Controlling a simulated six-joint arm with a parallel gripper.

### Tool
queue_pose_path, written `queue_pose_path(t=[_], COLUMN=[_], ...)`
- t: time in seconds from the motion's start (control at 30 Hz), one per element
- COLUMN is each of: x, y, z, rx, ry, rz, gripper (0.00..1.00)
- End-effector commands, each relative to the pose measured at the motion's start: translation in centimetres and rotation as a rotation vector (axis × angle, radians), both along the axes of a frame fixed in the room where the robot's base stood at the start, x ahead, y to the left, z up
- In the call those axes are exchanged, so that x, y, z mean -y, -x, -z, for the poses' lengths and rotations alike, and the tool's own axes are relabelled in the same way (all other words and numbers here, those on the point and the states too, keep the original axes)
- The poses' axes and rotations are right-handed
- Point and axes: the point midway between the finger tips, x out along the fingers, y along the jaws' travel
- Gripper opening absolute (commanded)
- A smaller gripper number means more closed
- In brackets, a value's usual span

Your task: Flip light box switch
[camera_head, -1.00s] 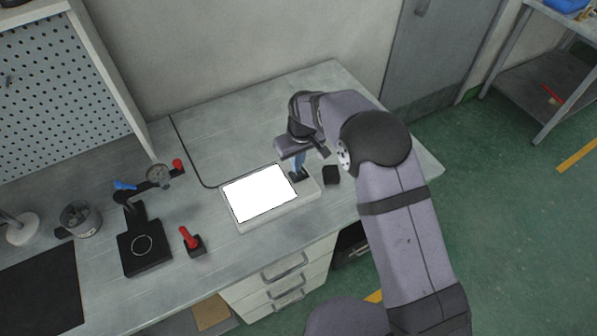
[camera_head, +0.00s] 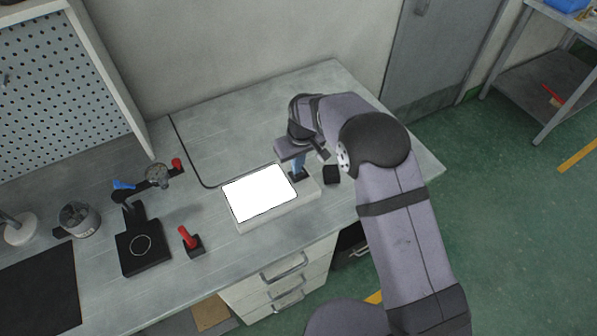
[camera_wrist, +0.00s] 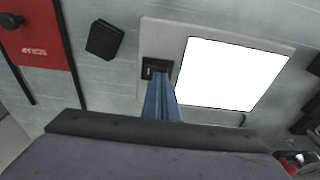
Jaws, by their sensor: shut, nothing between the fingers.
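The light box (camera_head: 240,226) lies on the workbench with its panel glowing bright white. In the wrist view the light box (camera_wrist: 188,32) shows its pale frame, with a black switch (camera_wrist: 152,70) beside the lit panel. My gripper (camera_head: 298,172) is over the switch end of the box, pointing down, with blue fingers shut and empty. In the wrist view my gripper (camera_wrist: 158,84) has its fingertips at or just over the switch and partly hides it. I cannot tell whether they touch it.
A small black block (camera_head: 332,175) stands just right of the light box. A black cable (camera_head: 192,160) runs behind the box. The bench behind it is clear.

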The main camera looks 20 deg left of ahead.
Motion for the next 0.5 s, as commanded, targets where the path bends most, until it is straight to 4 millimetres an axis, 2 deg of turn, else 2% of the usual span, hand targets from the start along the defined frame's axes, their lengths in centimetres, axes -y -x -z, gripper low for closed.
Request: queue_pose_path(t=[0.5], x=[0.03], y=[0.0], z=[0.79], rx=[-0.001], ry=[0.001], rz=[0.0], gripper=[0.0])
